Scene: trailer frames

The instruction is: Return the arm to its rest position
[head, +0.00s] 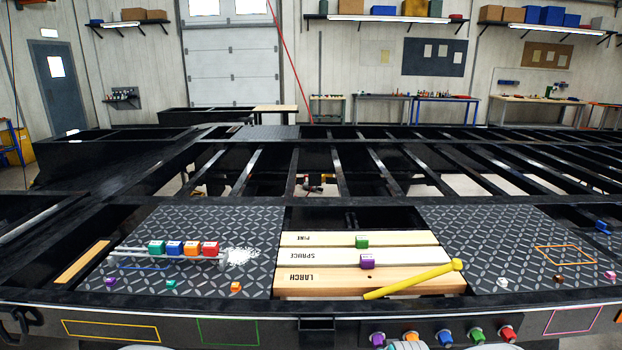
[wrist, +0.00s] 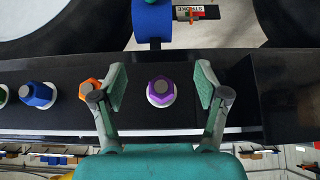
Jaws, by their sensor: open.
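My gripper (wrist: 160,84) is open in the wrist view, its two teal-padded fingers spread wide. The purple knob (wrist: 161,91) shows between the fingers with a gap on each side, and nothing is held. The left finger partly covers the orange knob (wrist: 90,89). In the head view the purple knob (head: 377,339) is leftmost in the row on the trailer's front beam. A pale teal piece at the bottom edge there may be part of my arm. The rest of the arm is out of view, so I cannot tell its full pose.
Blue (head: 445,338), green (head: 475,335) and red (head: 507,332) knobs continue the row. A rack of coloured blocks (head: 183,249) stands on the left plate. The right plate (head: 480,240) is mostly clear.

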